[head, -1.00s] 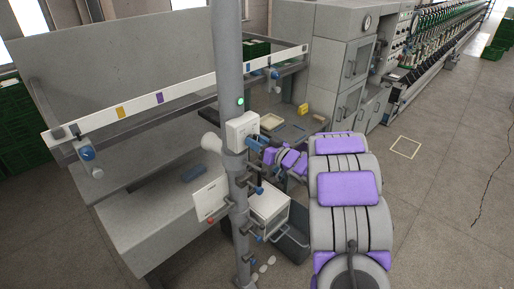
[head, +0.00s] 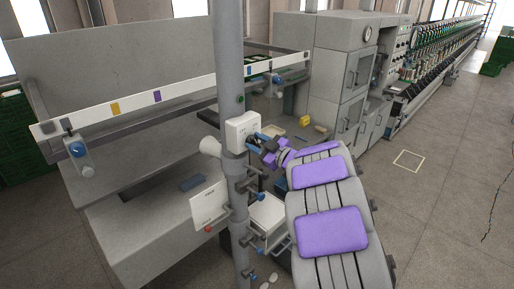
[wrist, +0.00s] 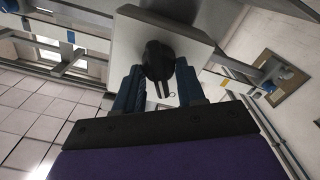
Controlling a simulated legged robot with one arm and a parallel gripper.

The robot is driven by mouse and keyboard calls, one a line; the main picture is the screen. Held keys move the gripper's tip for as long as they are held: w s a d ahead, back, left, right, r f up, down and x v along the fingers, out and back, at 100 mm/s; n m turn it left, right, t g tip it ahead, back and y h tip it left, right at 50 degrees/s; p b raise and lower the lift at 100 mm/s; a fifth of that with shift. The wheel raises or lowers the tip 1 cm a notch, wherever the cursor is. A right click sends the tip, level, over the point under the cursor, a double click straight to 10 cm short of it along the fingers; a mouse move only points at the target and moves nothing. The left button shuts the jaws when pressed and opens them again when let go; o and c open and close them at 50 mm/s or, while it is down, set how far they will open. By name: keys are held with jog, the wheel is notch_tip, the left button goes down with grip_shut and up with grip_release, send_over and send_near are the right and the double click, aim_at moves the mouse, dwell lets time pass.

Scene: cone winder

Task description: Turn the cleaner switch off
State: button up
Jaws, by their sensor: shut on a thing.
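The cleaner switch box (head: 237,134) is a white box on the grey post (head: 230,60). In the wrist view its pale face (wrist: 128,38) carries a black rotary knob (wrist: 158,60) with a pointer end toward the bottom of the picture. My gripper (head: 258,141) reaches the box from the right. In the wrist view the blue fingers of my gripper (wrist: 158,76) lie on both sides of the knob, shut on it. A small round lamp (head: 240,99) above the box is dark. The knob is hidden in the head view.
A white rail (head: 190,92) crosses behind the post. A white panel with a red button (head: 209,204) hangs lower on the post, beside brackets. Grey cabinets (head: 345,75) stand behind right. The floor at right is open.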

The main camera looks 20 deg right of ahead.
jog(key=shift+f, duration=0.15)
dwell(0.3)
jog(key=o, duration=1)
jog(key=v, duration=1.7)
jog(key=shift+s+d+b, duration=0.15)
jog(key=shift+b, duration=0.15)
